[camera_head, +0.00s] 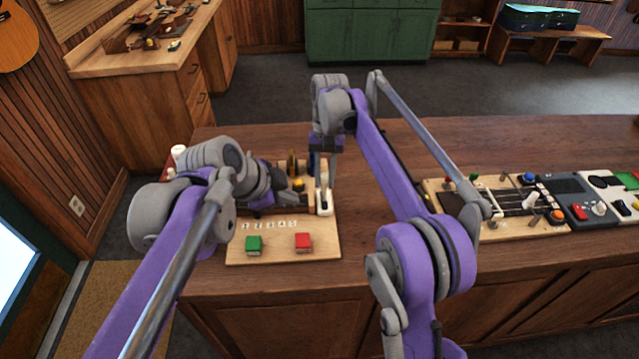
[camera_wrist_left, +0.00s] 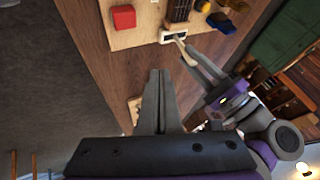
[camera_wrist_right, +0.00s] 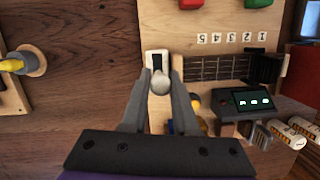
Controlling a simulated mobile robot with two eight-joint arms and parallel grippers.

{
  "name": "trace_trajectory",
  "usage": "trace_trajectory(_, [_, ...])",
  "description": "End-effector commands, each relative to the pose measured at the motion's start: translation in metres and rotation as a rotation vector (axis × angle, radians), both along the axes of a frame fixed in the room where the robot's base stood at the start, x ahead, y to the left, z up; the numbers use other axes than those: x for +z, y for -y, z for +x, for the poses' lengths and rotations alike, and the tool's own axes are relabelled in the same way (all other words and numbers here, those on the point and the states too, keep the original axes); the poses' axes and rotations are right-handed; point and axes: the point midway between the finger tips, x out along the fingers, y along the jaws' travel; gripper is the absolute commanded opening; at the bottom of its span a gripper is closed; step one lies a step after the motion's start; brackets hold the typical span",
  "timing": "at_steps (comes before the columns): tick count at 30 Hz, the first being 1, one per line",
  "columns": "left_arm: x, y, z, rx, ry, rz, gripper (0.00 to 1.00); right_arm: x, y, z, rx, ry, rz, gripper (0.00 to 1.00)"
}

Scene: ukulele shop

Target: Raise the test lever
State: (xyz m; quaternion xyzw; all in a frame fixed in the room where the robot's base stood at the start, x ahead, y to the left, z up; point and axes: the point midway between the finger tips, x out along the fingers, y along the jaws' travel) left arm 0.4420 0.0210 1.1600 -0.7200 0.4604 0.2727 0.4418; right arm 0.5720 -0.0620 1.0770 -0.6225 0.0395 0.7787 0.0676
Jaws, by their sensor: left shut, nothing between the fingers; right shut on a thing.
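The test lever has a white plate with a dark slot (camera_wrist_right: 156,60) and a round white knob (camera_wrist_right: 160,84). In the head view, the lever (camera_head: 324,203) is at the right edge of the wooden test board (camera_head: 285,262). My right gripper (camera_wrist_right: 159,88) is shut on the lever at its knob. The left wrist view also shows the right gripper's fingers (camera_wrist_left: 190,58) at the lever (camera_wrist_left: 173,37). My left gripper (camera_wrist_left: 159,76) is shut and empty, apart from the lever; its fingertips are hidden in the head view.
Green (camera_head: 254,244) and red (camera_head: 303,241) buttons sit on the board's front part. A miniature fretboard (camera_wrist_right: 217,67) and a small lit display (camera_wrist_right: 252,101) are beside the lever. Another board (camera_head: 500,207) stands to the right.

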Motion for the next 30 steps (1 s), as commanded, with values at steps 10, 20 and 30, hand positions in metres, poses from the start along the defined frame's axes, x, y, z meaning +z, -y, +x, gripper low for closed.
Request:
trace_trajectory(10, [-0.003, 0.024, 0.020, -0.121, 0.050, 0.020, 0.00, 0.001, 0.000, 0.001, 0.000, 0.004, 0.000, 0.00])
trace_trajectory(20, [-0.058, 0.056, 0.048, -0.120, 0.049, 0.020, 0.00, 0.001, 0.000, 0.001, 0.000, 0.004, 0.000, 0.00])
trace_trajectory(30, [-0.066, 0.067, 0.088, -0.116, 0.048, 0.020, 0.00, 0.001, 0.000, 0.001, 0.000, 0.004, 0.000, 0.00])
